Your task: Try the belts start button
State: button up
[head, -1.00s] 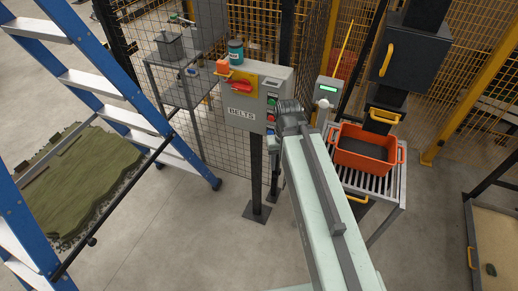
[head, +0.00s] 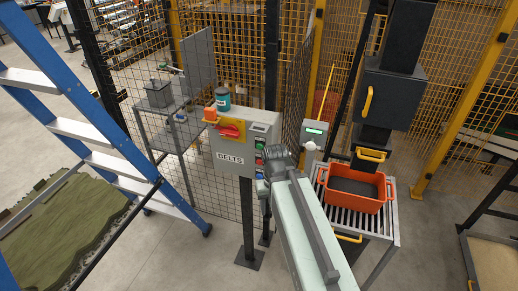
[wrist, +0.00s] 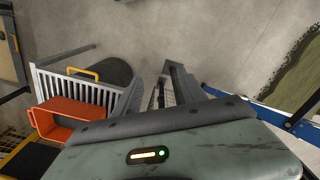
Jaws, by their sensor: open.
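The grey BELTS control box (head: 232,172) stands on a dark post in the head view. Its front has a red rotary handle (head: 229,130) on a yellow plate, with an orange block (head: 210,114) at the upper left. A column of buttons runs down its right side, with a green button (head: 260,146) near the top and a red one lower. My arm's wrist stands just in front of and right of these buttons and covers part of that side. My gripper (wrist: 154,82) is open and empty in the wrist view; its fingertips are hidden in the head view.
A teal tin (head: 222,98) stands on the box. An orange crate (head: 366,204) sits on a roller stand to the right, near a small grey console (head: 314,133). A blue ladder (head: 97,131) stands left. Mesh fencing is behind; floor between ladder and post is clear.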

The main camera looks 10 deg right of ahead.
grip_shut()
dwell(1.6)
